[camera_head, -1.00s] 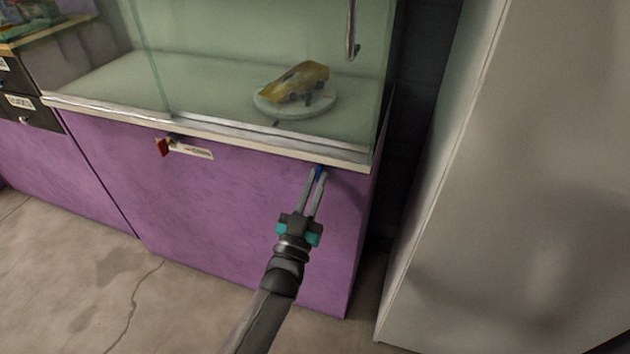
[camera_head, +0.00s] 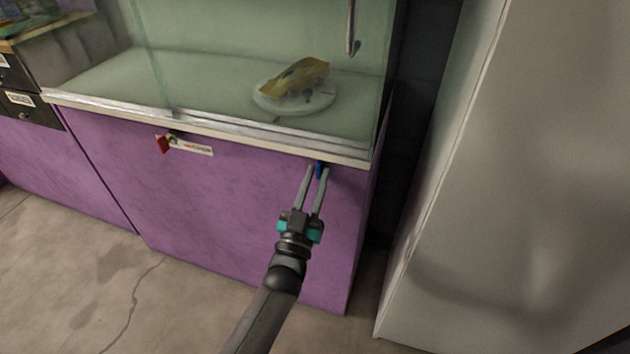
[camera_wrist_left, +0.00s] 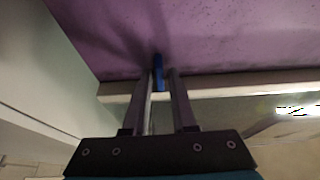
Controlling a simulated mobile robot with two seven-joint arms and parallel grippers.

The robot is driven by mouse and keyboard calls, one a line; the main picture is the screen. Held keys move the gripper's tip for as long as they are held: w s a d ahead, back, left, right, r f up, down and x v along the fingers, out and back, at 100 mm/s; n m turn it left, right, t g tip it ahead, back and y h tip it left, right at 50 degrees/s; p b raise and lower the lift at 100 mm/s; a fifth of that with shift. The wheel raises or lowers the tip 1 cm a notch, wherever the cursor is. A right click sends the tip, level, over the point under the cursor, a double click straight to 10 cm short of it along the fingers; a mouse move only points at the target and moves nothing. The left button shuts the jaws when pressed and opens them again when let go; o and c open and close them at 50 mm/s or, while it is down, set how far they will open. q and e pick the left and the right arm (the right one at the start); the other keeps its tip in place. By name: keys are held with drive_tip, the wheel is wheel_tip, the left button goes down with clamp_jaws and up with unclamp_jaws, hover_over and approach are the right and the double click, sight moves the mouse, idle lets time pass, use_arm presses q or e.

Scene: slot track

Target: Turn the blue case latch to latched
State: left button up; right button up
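The blue case latch (camera_head: 319,169) is a small blue handle at the top of the purple cabinet front, just under the display case's pale ledge. It also shows in the left wrist view (camera_wrist_left: 159,72), lined up along my fingers. My left gripper (camera_head: 318,170) reaches up to it from below, with one fingertip on each side of the latch. In the wrist view the fingers (camera_wrist_left: 161,74) stand slightly apart, with a narrow gap beside the latch, so they look open around it. Light contact cannot be ruled out. My right gripper is not in view.
A red handle (camera_head: 163,144) with a white label (camera_head: 193,148) sits farther left on the purple cabinet (camera_head: 230,200). A tall pale panel (camera_head: 510,200) stands to the right. The floor in front is clear.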

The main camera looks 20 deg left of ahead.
use_arm(q)
drive_tip(key=shift+s+f, duration=0.2)
drive_tip(key=shift+s, duration=0.25)
drive_tip(key=p+v, duration=0.2)
drive_tip(key=v, duration=1.2)
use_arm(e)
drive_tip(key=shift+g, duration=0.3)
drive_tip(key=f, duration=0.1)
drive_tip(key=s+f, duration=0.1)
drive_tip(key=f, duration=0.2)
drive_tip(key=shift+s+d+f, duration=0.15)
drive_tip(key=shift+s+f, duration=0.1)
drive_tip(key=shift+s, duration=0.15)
use_arm(q)
drive_tip(key=shift+d+f, duration=0.1)
